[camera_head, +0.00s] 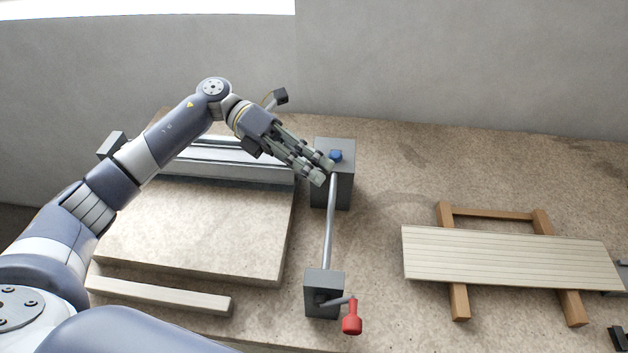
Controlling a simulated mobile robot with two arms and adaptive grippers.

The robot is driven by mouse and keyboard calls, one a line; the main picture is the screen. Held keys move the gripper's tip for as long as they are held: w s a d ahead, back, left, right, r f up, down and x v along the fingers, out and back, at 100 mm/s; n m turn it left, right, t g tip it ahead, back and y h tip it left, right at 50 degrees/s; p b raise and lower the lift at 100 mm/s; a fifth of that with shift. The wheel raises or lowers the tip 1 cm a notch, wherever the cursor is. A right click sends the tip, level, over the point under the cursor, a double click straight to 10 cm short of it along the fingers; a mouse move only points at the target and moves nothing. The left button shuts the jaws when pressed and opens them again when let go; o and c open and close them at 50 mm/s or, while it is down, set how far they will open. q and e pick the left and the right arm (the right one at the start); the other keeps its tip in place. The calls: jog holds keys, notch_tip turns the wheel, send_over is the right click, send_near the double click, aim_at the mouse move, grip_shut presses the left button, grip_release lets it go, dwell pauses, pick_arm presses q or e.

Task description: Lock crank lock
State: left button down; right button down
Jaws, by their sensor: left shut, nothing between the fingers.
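A metal crank shaft (329,225) runs between a far grey block (342,196) and a near grey block (318,283). A crank arm with a red handle (352,318) sticks out at the near block, pointing right and toward me. A small blue part (336,155), which looks like the lock, sits on top of the far block. My left gripper (325,171) is shut and empty, with its fingertips at the far block beside the blue part. I cannot tell whether they touch it.
A pale board (190,225) and metal profiles (230,170) lie left of the blocks, partly under my left arm. A pale wooden bar (160,296) lies in front. A slatted panel (510,258) rests on a wooden frame (460,300) at the right. The tabletop between is clear.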

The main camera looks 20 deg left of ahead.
pick_arm(q)
jog(key=shift+w+a+r+n+g+h+b, duration=0.1)
jog(key=shift+w+r+n+g+h+b, duration=0.25)
jog(key=shift+w+r+n, duration=0.25)
jog(key=shift+w+a+r+n+g+h+b, duration=0.1)
jog(key=shift+w+r+n+g+h+b, duration=0.3)
jog(key=shift+r+n, duration=0.35)
jog(key=shift+a, duration=0.1)
